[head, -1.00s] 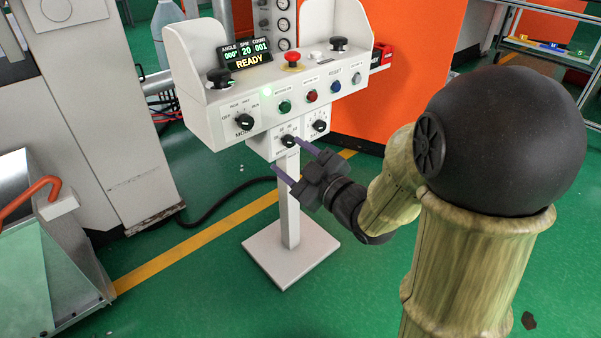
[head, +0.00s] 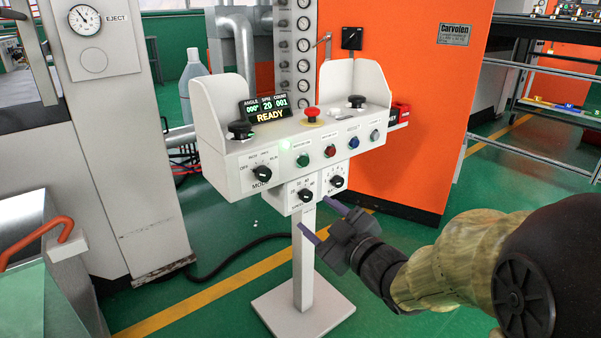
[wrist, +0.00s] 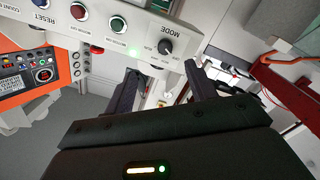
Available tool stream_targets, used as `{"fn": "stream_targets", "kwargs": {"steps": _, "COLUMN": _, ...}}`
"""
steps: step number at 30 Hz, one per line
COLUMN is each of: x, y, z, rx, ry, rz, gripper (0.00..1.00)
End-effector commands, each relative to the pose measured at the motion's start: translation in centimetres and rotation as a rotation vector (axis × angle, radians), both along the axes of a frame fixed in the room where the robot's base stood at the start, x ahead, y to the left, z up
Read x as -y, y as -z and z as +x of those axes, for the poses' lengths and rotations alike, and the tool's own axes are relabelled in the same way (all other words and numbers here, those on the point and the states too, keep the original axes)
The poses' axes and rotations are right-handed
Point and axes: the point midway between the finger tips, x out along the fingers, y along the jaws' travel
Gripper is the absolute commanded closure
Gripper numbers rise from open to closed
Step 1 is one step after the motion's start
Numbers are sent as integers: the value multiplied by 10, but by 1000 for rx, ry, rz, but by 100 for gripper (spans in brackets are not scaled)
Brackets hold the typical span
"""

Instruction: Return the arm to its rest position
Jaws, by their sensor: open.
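My gripper (head: 319,222) is open and empty in the head view, its two purple-grey fingers apart. It is in front of the control stand's post, just below the lower switch box. My arm reaches in from the lower right. In the wrist view the two dark fingers of my gripper (wrist: 157,92) are spread, with nothing between them. I cannot tell the exact gap between fingers and box.
The panel's display (head: 266,109) reads READY, and a red mushroom button (head: 311,112) sits on top. The stand's white base plate (head: 303,308) is on the green floor. A grey bin with an orange handle (head: 40,240) is at left. An orange cabinet (head: 420,110) is behind.

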Motion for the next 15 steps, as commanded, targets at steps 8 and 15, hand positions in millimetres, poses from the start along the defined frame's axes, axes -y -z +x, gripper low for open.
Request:
{"fn": "stream_targets", "kwargs": {"steps": 8, "x": 43, "y": 23, "z": 9, "rx": -347, "ry": 279, "rz": -8, "gripper": 44}}
{"fn": "stream_targets", "kwargs": {"steps": 15, "x": 76, "y": 54, "z": -21, "rx": -723, "ry": 524, "rz": 24, "gripper": 44}}
